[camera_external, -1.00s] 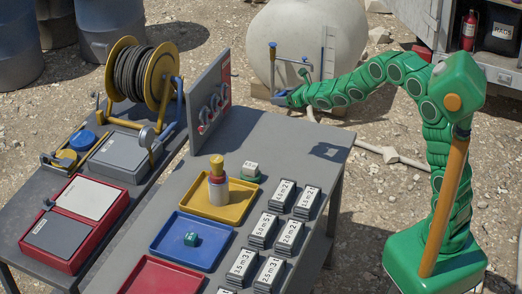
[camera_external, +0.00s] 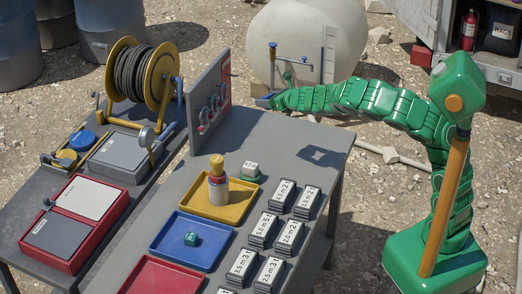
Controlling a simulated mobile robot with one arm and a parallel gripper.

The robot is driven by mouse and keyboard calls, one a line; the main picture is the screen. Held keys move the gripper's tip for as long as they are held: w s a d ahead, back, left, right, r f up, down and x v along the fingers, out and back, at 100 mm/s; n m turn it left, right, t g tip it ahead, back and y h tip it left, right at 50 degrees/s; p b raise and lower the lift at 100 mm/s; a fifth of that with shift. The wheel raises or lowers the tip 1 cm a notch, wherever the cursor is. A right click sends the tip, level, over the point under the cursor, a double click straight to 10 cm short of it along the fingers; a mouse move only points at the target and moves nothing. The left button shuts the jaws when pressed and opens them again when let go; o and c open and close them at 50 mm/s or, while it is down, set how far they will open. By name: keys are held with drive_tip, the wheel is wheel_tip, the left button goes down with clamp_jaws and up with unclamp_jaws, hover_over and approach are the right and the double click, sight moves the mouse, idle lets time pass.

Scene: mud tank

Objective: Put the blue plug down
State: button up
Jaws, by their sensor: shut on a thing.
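My gripper (camera_external: 264,101) is at the far end of my green arm, low in front of the white tank and just beyond the workbench's back edge. It is shut. A small bluish part shows at the arm's tip, taken to be the blue plug in the jaws. It is too small and too far off to tell plug from fingers or whether it touches anything below.
A blue tap pipe (camera_external: 272,65) stands at the white tank (camera_external: 308,35). An upright grey panel (camera_external: 208,95) rises left of my gripper. The grey workbench (camera_external: 290,140) holds a yellow tray (camera_external: 244,207), a blue tray (camera_external: 165,245) and several labelled blocks.

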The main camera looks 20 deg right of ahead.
drive_tip(key=shift+a+r, duration=0.15)
drive_tip(key=shift+a, duration=0.55)
drive_tip(key=s+a+r+m+h, duration=0.15)
drive_tip(key=s+a, duration=0.25)
drive_tip(key=a, duration=0.4)
drive_tip(key=s+a+r+m+t+h, duration=0.1)
drive_tip(key=s+a+h, duration=0.1)
drive_tip(key=s+a, duration=0.35)
drive_tip(key=s+a+r+m+h, duration=0.1)
drive_tip(key=s+a+m, duration=0.15)
drive_tip(key=a, duration=0.65)
drive_tip(key=s+a, duration=1.1)
drive_tip(key=s, duration=0.4)
drive_tip(key=shift+a+r+h, duration=0.2)
drive_tip(key=shift+r+h, duration=0.15)
drive_tip(key=shift+h, duration=0.1)
drive_tip(key=s+a, duration=0.1)
drive_tip(key=s, duration=0.3)
drive_tip(key=s+a, duration=0.2)
drive_tip(key=s, duration=0.3)
drive_tip(key=s+a+f, duration=0.1)
drive_tip(key=s+a, duration=0.1)
drive_tip(key=s, duration=0.3)
drive_tip(key=shift+a, duration=0.15)
hover_over(204, 265)
wheel_tip(204, 265, down, 17)
drive_tip(key=shift+f, duration=4.65)
drive_tip(key=shift+f, duration=0.6)
